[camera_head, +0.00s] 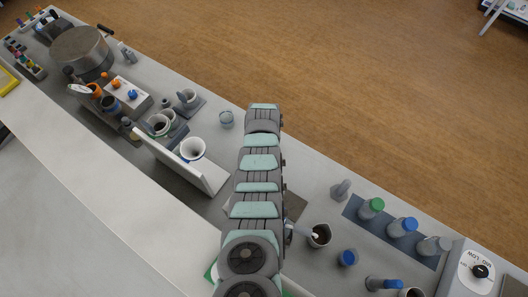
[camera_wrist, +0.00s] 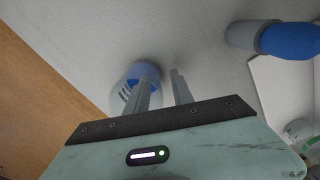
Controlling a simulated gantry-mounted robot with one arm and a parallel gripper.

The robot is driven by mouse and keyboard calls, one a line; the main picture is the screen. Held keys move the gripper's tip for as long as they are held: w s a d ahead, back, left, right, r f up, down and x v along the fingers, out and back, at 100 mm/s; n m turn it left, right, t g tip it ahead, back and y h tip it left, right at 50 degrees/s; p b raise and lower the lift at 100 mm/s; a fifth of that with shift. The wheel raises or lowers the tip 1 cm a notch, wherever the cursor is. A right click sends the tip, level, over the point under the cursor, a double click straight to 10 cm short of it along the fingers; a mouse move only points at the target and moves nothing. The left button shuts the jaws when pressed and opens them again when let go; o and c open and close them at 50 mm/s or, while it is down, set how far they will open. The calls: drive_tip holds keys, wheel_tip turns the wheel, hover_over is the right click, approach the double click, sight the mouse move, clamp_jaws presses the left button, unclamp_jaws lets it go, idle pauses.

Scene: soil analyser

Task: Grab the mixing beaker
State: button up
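A small clear bluish beaker (camera_head: 226,119), which looks like the mixing beaker, stands on the counter near its floor-side edge, just left of the far end of my arm. The beaker is not between the fingers. In the head view the fingers are hidden.
A grey cylinder with a blue end (camera_wrist: 285,38) is at upper right in the wrist view. A white upright panel (camera_head: 187,163), a white funnel (camera_head: 193,149) and several cups stand left of my arm. Capped bottles (camera_head: 402,227) stand right. Counter around the beaker is mostly clear.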

drive_tip(key=shift+c, duration=0.2)
clamp_jaws()
idle(1.1)
